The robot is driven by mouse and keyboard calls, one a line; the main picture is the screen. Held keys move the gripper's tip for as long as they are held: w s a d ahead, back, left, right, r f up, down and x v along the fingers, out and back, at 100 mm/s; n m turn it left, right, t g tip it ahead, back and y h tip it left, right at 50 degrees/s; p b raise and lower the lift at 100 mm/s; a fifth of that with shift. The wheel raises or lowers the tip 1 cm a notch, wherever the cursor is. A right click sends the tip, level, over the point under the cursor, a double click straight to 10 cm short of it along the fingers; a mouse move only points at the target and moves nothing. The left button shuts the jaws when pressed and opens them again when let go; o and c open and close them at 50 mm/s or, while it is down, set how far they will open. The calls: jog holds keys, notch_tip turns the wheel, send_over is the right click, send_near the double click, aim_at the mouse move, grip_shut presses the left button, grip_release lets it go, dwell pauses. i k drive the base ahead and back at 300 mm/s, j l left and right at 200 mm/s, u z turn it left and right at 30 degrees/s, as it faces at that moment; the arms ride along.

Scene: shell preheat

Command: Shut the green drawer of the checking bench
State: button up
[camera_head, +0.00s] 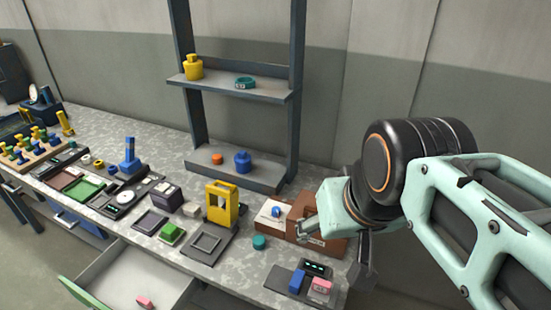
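A drawer with a green front (80,295) stands pulled out below the bench top, at the lower left of the head view. Its pale inside (135,277) is visible, and a small pink block (145,302) lies in it. The bottom of the frame cuts off part of the drawer. My gripper (338,256) is over the right part of the bench (262,267), well to the right of the drawer and apart from it. Its fingers appear spread, with nothing seen between them.
A blue drawer (76,223) is farther left under the bench. A yellow frame (222,205), brown boxes (322,228) and a dark tray with small blocks (278,278) stand on the bench top. A tall shelf (238,90) rises behind. Floor is free at the left.

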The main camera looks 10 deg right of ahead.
aim_at(123, 272)
jog(key=k+j+u, duration=0.1)
jog(key=u, duration=0.3)
jog(key=k+j+u, duration=0.1)
jog(key=u, duration=0.25)
jog(key=k+j+u, duration=0.1)
jog(key=u, duration=0.3)
jog(key=k+j+u, duration=0.1)
jog(key=j+u, duration=0.25)
jog(key=i+j+z, duration=0.15)
jog(key=i+z, duration=0.15)
jog(key=i, duration=0.2)
jog(key=i+j+z, duration=0.35)
jog(key=i, duration=0.15)
jog(key=i+j, duration=0.3)
jog(key=j, duration=0.25)
jog(key=k+l, duration=0.15)
jog(key=l, duration=0.15)
jog(key=k+l, duration=0.15)
jog(key=l, duration=0.15)
